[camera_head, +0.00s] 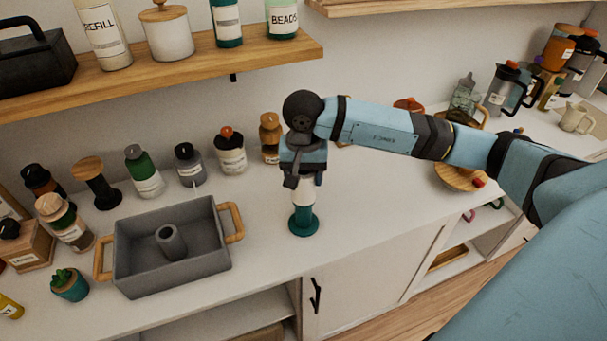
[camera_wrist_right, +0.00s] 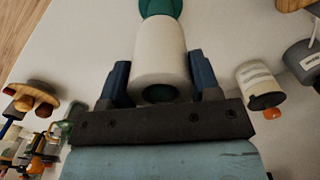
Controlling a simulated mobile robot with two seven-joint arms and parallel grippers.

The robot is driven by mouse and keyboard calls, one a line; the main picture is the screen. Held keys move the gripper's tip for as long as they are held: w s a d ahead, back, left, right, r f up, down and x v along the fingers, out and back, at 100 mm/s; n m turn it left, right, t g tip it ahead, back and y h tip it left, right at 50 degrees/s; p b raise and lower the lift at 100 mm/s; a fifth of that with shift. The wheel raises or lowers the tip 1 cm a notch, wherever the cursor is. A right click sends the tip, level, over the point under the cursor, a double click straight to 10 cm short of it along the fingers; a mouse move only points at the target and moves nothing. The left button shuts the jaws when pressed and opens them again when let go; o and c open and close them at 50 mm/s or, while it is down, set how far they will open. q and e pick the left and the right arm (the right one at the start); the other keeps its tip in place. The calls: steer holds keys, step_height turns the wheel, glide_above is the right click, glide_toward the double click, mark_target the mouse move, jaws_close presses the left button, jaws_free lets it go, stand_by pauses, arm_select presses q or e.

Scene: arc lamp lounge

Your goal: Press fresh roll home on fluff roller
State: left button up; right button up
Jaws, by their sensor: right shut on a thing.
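The fluff roller (camera_head: 304,222) has a teal round base and stands upright on the white counter. The white fresh roll (camera_head: 303,190) is upright directly above the teal part, in line with it. My right gripper (camera_head: 302,172) points down from above and is shut on the white roll. In the right wrist view the white roll (camera_wrist_right: 160,50) lies between the two blue fingers of my right gripper (camera_wrist_right: 158,75), with the teal roller (camera_wrist_right: 160,7) at its far end. I cannot tell how far the roll sits onto the roller. My left gripper is not in view.
A grey tray (camera_head: 130,277) with wooden handles holds a grey tube (camera_head: 171,242) to the left. Several jars and bottles line the wall behind. A wooden shelf (camera_head: 270,52) hangs above. The counter right of the roller is clear near its front edge.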

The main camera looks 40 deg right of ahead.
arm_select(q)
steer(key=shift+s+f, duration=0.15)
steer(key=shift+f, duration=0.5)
arm_select(e)
steer(key=shift+f, duration=0.2)
arm_select(q)
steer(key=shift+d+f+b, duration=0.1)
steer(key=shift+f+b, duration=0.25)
steer(key=shift+b, duration=0.15)
arm_select(e)
steer(key=shift+f, duration=0.15)
steer(key=o, duration=1.3)
steer(key=shift+c, duration=0.2)
steer(key=shift+r+p, duration=1.05)
steer(key=shift+r, duration=1.5)
steer(key=shift+r+p, duration=0.6)
steer(key=shift+r, duration=0.85)
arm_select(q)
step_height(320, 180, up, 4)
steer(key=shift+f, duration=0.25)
